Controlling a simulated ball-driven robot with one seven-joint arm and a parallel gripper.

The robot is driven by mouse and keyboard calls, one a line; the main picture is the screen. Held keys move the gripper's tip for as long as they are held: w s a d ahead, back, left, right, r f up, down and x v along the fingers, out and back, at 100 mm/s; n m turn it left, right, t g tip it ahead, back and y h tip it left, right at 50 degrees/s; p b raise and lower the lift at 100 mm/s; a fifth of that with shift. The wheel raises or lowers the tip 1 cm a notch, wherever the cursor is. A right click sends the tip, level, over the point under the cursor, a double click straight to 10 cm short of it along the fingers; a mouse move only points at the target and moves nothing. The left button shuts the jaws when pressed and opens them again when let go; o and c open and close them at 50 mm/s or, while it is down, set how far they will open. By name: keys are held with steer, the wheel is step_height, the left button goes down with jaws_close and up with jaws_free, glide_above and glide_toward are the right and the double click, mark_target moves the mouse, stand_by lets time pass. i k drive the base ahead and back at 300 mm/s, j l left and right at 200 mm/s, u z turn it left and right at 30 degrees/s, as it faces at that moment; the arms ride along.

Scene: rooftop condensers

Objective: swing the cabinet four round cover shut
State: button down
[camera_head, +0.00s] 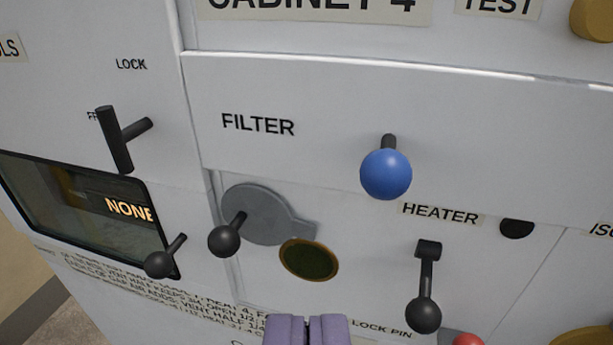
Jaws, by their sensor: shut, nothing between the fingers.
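The round cover (262,210) is a flat grey disc with a small tab at its right, on the front of cabinet 4. A black ball knob (225,240) stands out at its lower left. A round dark opening (309,262) with a brass rim is just below and right of the disc. The cover sits to the upper left of the opening, which shows uncovered. My gripper (307,330) has purple fingers at the bottom edge. It is shut and empty, below the opening in the picture and apart from the cover.
A blue ball knob (386,174) stands out from the FILTER panel above right. A black HEATER lever (426,290) is at the right. A black T-handle (120,138) and a small black lever (162,263) by the display (80,220) are at the left. A red knob (467,340) shows at the bottom.

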mark_target(254, 213)
steer(key=u, duration=0.7)
steer(key=i+j+z, duration=0.1)
steer(key=j, duration=0.15)
steer(key=i+j+z, duration=0.15)
steer(key=j, duration=0.15)
steer(key=k, duration=0.05)
